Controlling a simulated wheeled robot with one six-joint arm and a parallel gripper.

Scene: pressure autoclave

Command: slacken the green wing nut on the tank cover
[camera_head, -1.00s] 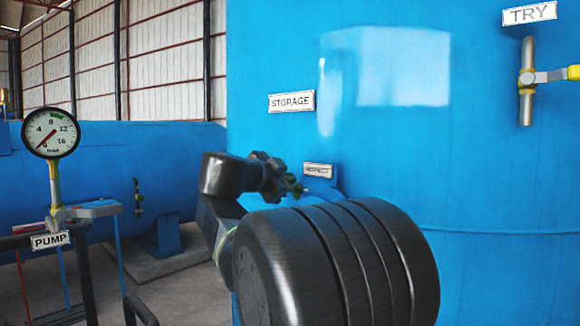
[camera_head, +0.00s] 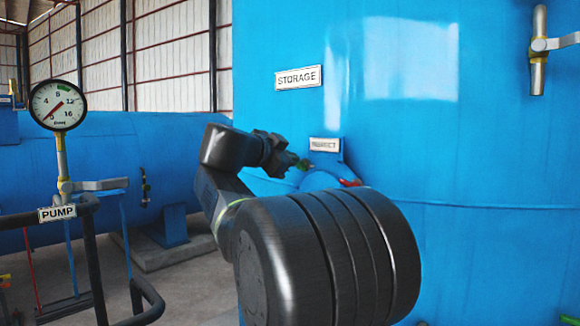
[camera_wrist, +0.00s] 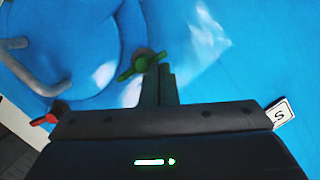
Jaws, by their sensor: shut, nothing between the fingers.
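The green wing nut (camera_wrist: 142,64) shows in the wrist view on the edge of the round blue tank cover (camera_wrist: 70,45), which carries a grey curved handle. My gripper (camera_wrist: 163,70) is shut and empty, its dark fingertips close beside the nut's right side. Whether they touch it I cannot tell. In the head view my gripper (camera_head: 292,160) is at the tank side, left of the small label; a bit of green shows at its tip. My arm hides most of the cover (camera_head: 318,181) there.
A red wing nut (camera_wrist: 45,120) sits lower on the cover's edge; red also shows in the head view (camera_head: 350,183). The storage tank (camera_head: 480,150) fills the right. A pressure gauge (camera_head: 58,105) and dark pump railing (camera_head: 92,260) stand at the left.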

